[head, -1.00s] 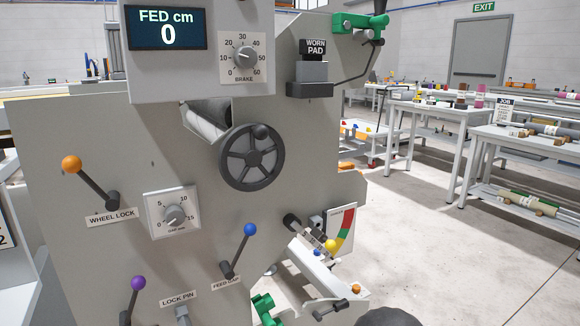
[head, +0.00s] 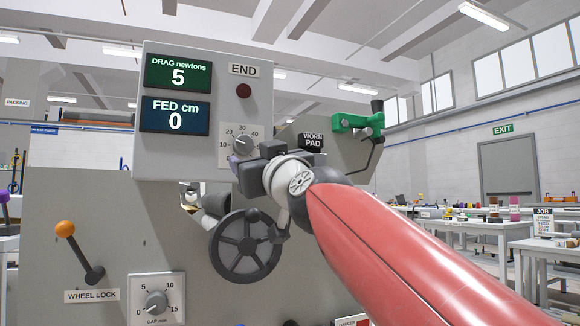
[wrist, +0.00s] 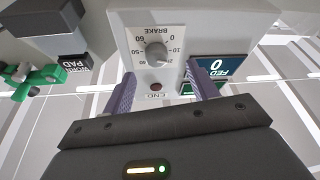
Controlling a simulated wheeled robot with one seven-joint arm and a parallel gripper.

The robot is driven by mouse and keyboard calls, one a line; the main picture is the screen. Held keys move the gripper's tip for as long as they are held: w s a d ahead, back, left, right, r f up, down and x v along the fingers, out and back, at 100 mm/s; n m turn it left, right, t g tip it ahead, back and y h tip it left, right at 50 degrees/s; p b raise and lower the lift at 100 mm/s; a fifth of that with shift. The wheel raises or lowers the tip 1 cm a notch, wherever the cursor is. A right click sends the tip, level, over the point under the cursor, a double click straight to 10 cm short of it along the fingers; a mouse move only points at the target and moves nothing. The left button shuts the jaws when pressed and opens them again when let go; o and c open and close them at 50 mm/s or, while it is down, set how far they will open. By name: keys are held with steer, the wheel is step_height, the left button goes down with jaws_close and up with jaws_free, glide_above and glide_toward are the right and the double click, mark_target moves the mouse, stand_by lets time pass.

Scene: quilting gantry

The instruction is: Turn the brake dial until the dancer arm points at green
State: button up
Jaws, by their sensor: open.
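The brake dial (head: 243,144) is a grey knob on a white numbered panel, right of the displays. It also shows, upside down, in the wrist view (wrist: 156,54), with its BRAKE scale. My gripper (head: 238,165) is just below the dial in the head view, its arm reaching in from the lower right. In the wrist view my gripper (wrist: 163,90) has two purple fingers spread apart, with nothing between them. The dial lies beyond the fingertips, apparently untouched. The dancer arm and its coloured scale are out of view; only a DANCER label (head: 352,321) shows at the bottom edge.
The drag display (head: 178,75) reads 5 and the fed display (head: 175,117) reads 0. A dark handwheel (head: 245,246) sits below the dial. The worn pad block (head: 312,141) and green bracket (head: 358,122) are to the right. An orange-knobbed wheel lock lever (head: 78,250) stands left.

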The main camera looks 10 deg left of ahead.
mark_target(245, 143)
steer(key=w+a+r+p, duration=0.2)
steer(key=w+p, duration=0.1)
steer(key=w+a+r+p, duration=0.1)
steer(key=r+p, duration=0.1)
steer(key=shift+w+a, duration=0.1)
steer(key=shift+w, duration=0.3)
steer(key=shift+w+a+r+p, duration=0.1)
steer(key=shift+w+a+p, duration=0.25)
steer(key=shift+w+p, duration=0.25)
steer(key=shift+c, duration=0.3)
steer(key=shift+t, duration=0.4)
steer(key=c, duration=0.9)
